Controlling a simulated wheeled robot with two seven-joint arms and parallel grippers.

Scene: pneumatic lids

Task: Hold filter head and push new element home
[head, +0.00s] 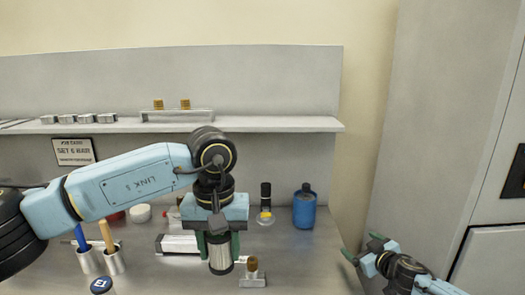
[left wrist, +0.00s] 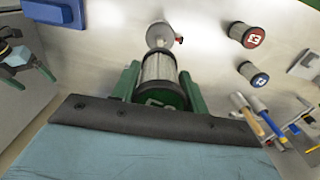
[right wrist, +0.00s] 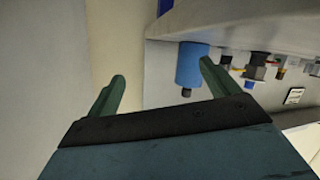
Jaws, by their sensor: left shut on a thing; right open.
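My left gripper (head: 219,240) is shut on a filter element (head: 220,258), a pale ribbed cylinder with dark ends, held upright over the bench. In the left wrist view the held element (left wrist: 158,70) sits between the green fingers, its green end cap partly hidden by the gripper body. A pale round part with a red piece (left wrist: 160,36) shows beyond its far end; I cannot tell whether they touch, or surely identify the filter head. My right gripper (head: 362,247) is open and empty at the bench's right; its spread fingers also show in the right wrist view (right wrist: 162,88).
Two other elements, red-capped (left wrist: 247,36) and blue-capped (left wrist: 254,75), stand on the bench. A blue bottle (head: 304,210), a dark bottle (head: 265,195), a brown-knobbed metal block (head: 252,276) and tool cups (head: 113,263) stand around the left gripper. A shelf (head: 250,124) runs above.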

